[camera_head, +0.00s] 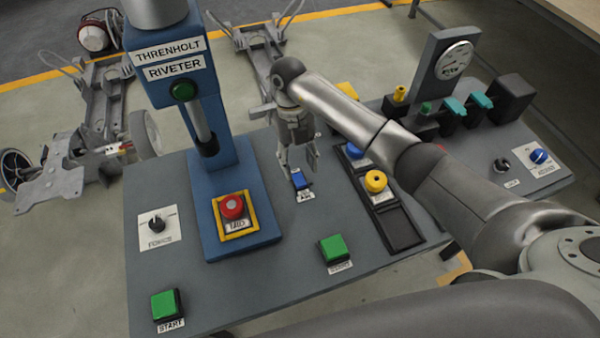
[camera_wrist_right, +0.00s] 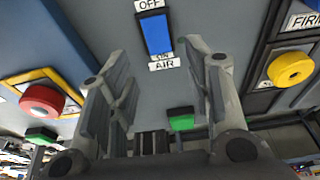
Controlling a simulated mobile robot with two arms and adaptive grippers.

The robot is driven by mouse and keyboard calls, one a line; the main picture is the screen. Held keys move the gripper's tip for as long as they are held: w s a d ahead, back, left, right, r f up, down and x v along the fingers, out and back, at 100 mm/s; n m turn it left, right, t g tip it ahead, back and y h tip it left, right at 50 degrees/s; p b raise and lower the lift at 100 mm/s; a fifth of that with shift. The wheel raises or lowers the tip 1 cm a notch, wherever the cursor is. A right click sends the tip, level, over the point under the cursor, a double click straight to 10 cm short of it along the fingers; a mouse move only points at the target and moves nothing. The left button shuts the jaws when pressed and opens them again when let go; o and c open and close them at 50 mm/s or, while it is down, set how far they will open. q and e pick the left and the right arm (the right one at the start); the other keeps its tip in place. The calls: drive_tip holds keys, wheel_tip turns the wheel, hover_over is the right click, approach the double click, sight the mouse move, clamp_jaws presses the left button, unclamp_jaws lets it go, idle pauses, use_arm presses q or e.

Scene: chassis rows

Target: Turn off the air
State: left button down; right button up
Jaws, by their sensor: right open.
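The air switch is a blue rocker (camera_head: 299,180) on the grey bench top, with a small label at its near side. In the right wrist view the blue rocker (camera_wrist_right: 157,34) sits in a black frame, with "OFF" above it and a partly hidden label and "AIR" below it. My right gripper (camera_head: 299,167) hangs over the bench just behind the rocker, fingers pointing down. Its two fingers (camera_wrist_right: 154,52) are apart with nothing between them, one to each side of the rocker's near end in the wrist view. I cannot tell whether they touch it. My left gripper is not in view.
A blue riveter column (camera_head: 225,170) with a red button (camera_head: 232,206) stands left of the switch. A yellow knob (camera_head: 375,181) is on a black panel to the right. A green button (camera_head: 333,248) is in front. Bare bench top surrounds the rocker.

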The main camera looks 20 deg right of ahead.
sight(296, 173)
drive_tip(key=v, duration=0.7)
idle(0.4)
